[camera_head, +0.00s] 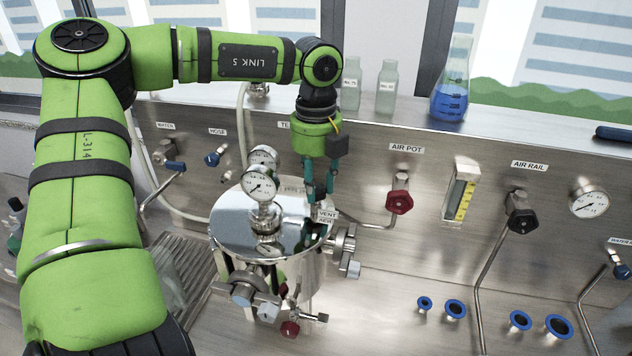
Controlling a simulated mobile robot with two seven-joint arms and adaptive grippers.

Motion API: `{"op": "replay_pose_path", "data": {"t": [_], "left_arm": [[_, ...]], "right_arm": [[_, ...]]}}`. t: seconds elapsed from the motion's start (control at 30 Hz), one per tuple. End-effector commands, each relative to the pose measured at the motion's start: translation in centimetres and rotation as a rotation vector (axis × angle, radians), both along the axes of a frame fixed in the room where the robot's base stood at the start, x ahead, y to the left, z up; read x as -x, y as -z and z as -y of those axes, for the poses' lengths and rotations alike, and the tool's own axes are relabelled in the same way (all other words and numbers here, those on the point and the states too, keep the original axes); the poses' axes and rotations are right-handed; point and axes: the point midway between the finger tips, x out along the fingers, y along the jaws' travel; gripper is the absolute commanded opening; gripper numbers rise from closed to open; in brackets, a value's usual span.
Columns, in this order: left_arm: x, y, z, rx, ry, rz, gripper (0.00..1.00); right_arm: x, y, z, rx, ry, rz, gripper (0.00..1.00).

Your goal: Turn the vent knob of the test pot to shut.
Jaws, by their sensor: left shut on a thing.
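The test pot (230,232) is a shiny steel vessel with a flat lid, standing on the bench at the middle of the head view. A small VENT label (327,215) sits at the right of its lid. My left gripper (318,193) points down over that spot, its teal fingers shut on the vent knob just above the label. The fingers hide most of the knob, so I cannot tell how far it is turned. My right gripper is not in view.
Pressure gauges (259,184) stand on the lid left of my gripper. Side valves (344,240) stick out at the pot's right. A red AIR POT knob (399,201) and black AIR RAIL knob (521,218) are on the back panel. Glassware (452,85) stands on the ledge.

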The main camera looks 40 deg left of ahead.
Motion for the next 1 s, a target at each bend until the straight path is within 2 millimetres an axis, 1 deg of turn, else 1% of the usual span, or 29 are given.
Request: {"op": "replay_pose_path", "data": {"t": [0.03, 0.2, 0.67, 0.87, 1.0], "left_arm": [[0.2, 0.3, 0.1, 0.003, 0.001, -0.011, 0.02], [0.3, 0.4, 0.1, 0.004, 0.003, -0.014, 0.01], [0.4, 0.6, 0.1, 0.005, 0.024, -0.019, 0.01], [0.5, 0.7, 0.2, 0.005, 0.064, -0.02, 0.01], [0.5, 0.9, 0.1, 0.003, 0.131, -0.021, 0.01]], "right_arm": [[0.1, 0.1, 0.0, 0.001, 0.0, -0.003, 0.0], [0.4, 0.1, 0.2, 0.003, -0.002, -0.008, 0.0], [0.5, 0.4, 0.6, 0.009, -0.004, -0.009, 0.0], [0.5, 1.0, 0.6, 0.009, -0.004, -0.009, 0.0], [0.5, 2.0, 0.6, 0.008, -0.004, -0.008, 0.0]]}}
